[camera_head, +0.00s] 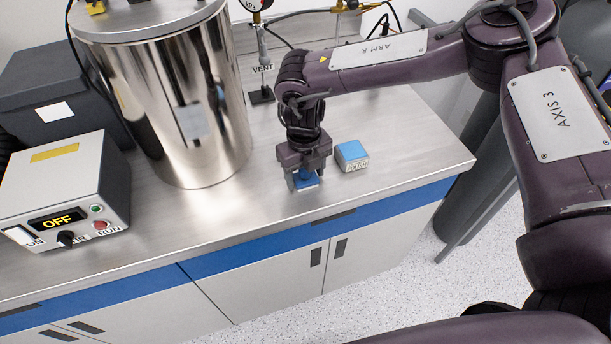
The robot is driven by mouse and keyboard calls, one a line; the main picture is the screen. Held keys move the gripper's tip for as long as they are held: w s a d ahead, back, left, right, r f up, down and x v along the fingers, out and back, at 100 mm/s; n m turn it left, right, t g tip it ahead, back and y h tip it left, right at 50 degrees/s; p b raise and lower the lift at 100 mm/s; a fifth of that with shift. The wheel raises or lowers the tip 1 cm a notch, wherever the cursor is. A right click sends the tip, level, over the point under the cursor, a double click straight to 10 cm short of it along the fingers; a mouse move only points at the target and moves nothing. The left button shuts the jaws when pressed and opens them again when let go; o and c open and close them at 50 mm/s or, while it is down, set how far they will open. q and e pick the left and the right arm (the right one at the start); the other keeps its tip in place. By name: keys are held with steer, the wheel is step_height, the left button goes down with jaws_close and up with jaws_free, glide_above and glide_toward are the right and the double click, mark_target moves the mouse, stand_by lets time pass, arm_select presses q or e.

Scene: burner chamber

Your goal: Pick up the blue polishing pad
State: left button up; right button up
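My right gripper (306,181) points down over the bench top near its front edge. A small blue piece (307,180) with a paler lower edge shows between its two fingers, partly hidden by them; it looks like the blue polishing pad. I cannot tell whether the fingers touch it or whether it rests on the bench. A blue block (351,151) with a pale, lettered front face sits on the bench just right of the gripper, apart from it. My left gripper is out of view.
A tall shiny metal chamber (175,100) stands left of the gripper. A control box (65,195) reading OFF is further left, before a dark case (55,95). A gauge on a pipe marked VENT (262,70) stands behind. The bench's right end (415,140) is clear.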

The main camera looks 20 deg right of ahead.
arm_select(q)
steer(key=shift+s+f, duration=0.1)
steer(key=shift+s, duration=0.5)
arm_select(e)
steer(key=c, duration=0.6)
steer(key=shift+c, duration=0.2)
